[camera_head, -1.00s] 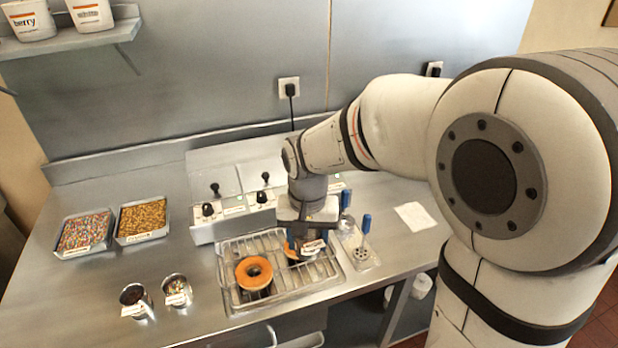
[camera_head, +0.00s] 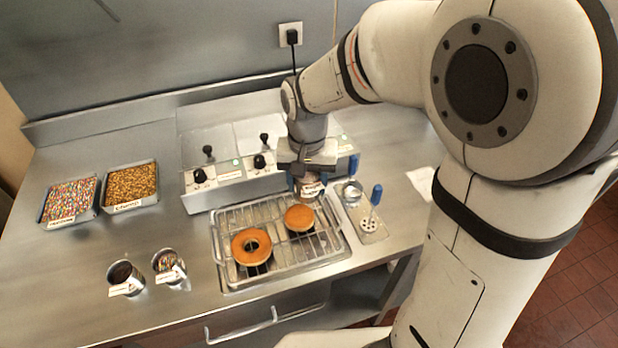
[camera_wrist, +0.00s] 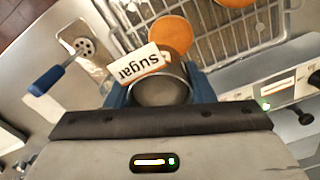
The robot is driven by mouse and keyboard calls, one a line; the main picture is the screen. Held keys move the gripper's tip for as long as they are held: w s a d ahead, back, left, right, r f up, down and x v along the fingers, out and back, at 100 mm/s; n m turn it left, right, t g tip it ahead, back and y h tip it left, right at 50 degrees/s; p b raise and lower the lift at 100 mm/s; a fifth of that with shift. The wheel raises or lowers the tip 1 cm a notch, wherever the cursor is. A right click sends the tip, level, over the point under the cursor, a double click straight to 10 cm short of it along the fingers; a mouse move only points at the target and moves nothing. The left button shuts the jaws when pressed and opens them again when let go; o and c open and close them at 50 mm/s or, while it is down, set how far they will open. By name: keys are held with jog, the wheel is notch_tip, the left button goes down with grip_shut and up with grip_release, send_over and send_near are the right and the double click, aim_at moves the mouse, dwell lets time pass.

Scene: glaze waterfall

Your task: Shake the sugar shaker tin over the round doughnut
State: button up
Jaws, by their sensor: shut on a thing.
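My gripper (camera_head: 307,183) is shut on the sugar shaker tin (camera_head: 311,191), held above the back right of the wire rack. In the wrist view, the grey tin (camera_wrist: 160,92) sits between my blue fingers, with its "Sugar" label (camera_wrist: 139,64) facing out. The round doughnut (camera_head: 299,218), orange-brown with no hole, lies on the rack just in front of and below the tin. It also shows beyond the tin in the wrist view (camera_wrist: 171,35). I cannot tell the tin's exact tilt or see any sugar on the doughnut.
A ring doughnut (camera_head: 251,247) lies left on the wire rack (camera_head: 275,268). Blue-handled tools (camera_head: 369,224) lie right of it. A machine with black knobs (camera_head: 228,182) stands behind. Two topping trays (camera_head: 131,187) and two small cups (camera_head: 169,266) stand left. The counter between is clear.

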jog(key=shift+r, duration=0.1)
jog(key=shift+s+a, duration=0.15)
jog(key=shift+a, duration=0.1)
jog(key=shift+d, duration=0.65)
jog(key=shift+a, duration=0.55)
jog(key=shift+d, duration=0.3)
jog(key=shift+a, duration=0.2)
